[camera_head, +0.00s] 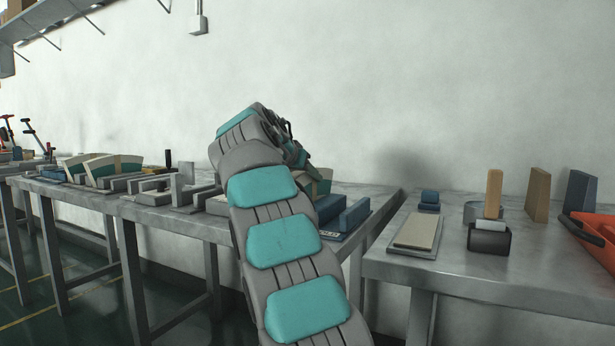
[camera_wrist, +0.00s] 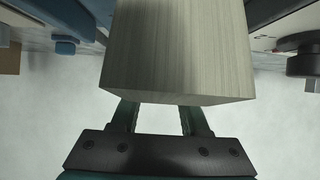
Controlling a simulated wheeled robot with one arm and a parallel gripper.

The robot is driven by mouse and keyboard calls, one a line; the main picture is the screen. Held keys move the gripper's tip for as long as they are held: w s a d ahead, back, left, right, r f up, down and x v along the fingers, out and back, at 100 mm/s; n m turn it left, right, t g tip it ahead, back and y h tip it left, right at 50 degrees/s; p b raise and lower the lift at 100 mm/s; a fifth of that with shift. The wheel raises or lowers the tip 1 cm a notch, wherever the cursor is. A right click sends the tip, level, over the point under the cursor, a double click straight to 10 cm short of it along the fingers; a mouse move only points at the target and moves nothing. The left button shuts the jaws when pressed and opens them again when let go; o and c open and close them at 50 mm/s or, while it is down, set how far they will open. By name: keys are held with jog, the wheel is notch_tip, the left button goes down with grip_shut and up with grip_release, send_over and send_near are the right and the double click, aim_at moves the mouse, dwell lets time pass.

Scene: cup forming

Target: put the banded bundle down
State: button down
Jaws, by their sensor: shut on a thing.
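In the wrist view a pale, fine-grained block (camera_wrist: 178,50), which I take to be the bundle, fills the upper middle. No band shows on the part in view. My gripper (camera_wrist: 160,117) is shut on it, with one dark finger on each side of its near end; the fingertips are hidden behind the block. In the head view my arm curves up over the middle table and hides the gripper. A small beige piece (camera_head: 321,180) shows just right of my wrist; I cannot tell whether it is the held block. What lies under the block is hidden.
The middle table (camera_head: 215,230) holds grey blocks (camera_head: 180,188) and a blue fixture (camera_head: 345,217). A gap separates it from the right table (camera_head: 455,272), which bears a flat plate (camera_head: 416,232), a black holder (camera_head: 489,239), an upright wooden block (camera_head: 493,192) and an orange tray (camera_head: 603,237).

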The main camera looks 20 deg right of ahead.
jog(key=shift+c, duration=2)
grip_release()
jog(key=shift+f, duration=0.1)
jog(key=shift+r, duration=0.25)
jog(key=v, duration=1.2)
jog(key=shift+f+p, duration=0.1)
jog(key=shift+p, duration=0.3)
